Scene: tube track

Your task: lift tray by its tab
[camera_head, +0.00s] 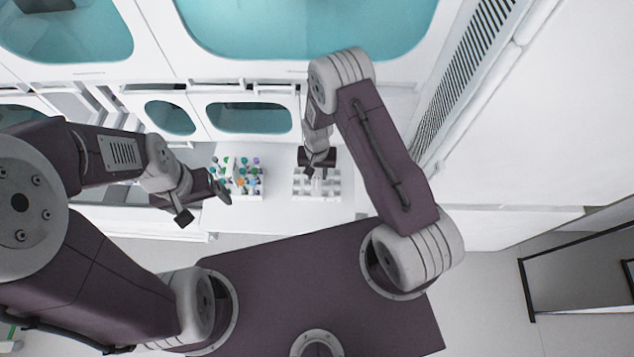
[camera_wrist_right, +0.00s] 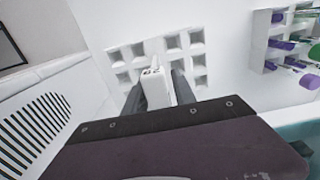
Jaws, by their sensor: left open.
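The white tray (camera_head: 330,188), a rack with square empty openings, stands on the white worktop. In the right wrist view the tray (camera_wrist_right: 195,64) lies beyond my fingers, with its white upright tab (camera_wrist_right: 156,90) nearer. My right gripper (camera_head: 318,170) is over the tray. In the wrist view my right gripper (camera_wrist_right: 158,88) has one dark finger on each side of the tab, with no clear gap, and looks shut on it. The fingertips are partly hidden by the tab. My left gripper (camera_head: 207,208) is open and empty, left of the tray.
A second white rack (camera_head: 240,192) holds several tubes with coloured caps, between my left gripper and the tray. Its tubes (camera_wrist_right: 283,45) also show at the upper right of the wrist view. White cabinets (camera_head: 248,117) with teal windows stand behind. A louvred panel (camera_wrist_right: 35,130) is at the wrist view's left.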

